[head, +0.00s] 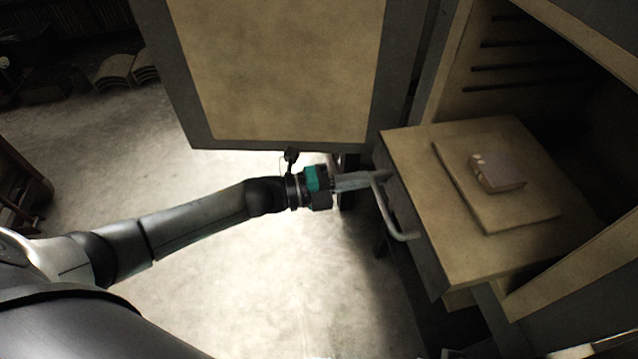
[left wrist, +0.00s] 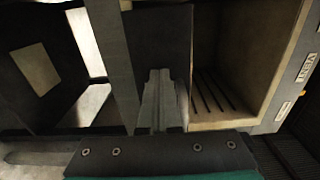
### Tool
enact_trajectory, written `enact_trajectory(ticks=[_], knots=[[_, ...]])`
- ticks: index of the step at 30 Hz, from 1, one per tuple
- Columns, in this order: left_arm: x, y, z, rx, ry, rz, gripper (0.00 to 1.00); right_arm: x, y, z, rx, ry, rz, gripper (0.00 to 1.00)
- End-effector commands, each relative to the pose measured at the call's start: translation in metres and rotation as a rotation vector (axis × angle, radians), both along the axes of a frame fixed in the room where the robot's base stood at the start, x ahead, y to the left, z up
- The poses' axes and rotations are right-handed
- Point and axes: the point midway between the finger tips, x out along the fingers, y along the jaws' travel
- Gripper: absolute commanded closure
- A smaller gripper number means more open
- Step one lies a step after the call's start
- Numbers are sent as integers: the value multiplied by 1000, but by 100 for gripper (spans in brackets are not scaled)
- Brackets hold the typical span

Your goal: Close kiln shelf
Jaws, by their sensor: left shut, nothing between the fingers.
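The kiln shelf (head: 415,152) is a beige slab with a grey front, pulled out of the kiln's opening at the right of the head view. A pale bar handle (head: 404,236) is on its front. A square board (head: 520,214) lies on the shelf with a small pinkish block (head: 500,178) on it. My left gripper (head: 372,180) is shut and empty, its tips at the far end of the handle. I cannot tell whether they touch it. The shut fingers also show in the left wrist view (left wrist: 160,85). My right gripper is out of view.
The kiln door (head: 280,70) stands open beyond my left arm, with a beige inner panel and dark frame. The kiln interior (head: 540,70) has dark slots in its wall, also seen in the left wrist view (left wrist: 213,90). The floor (head: 270,270) nearby is clear.

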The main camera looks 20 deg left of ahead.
Motion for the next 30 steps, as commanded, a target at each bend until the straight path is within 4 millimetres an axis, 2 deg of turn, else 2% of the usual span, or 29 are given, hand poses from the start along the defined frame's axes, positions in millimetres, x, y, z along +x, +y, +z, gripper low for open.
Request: enact_trajectory(ticks=[4,6,15,22,30], knots=[[24,-35,1,-4,-5,-2,100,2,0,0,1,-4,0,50],[35,-51,1,-5,-6,-3,100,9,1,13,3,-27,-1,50],[75,-113,-1,-3,-3,-2,100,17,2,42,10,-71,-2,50],[95,-142,-1,0,-1,-1,100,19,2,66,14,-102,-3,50],[105,-156,-1,-1,1,1,100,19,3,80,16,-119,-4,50]])
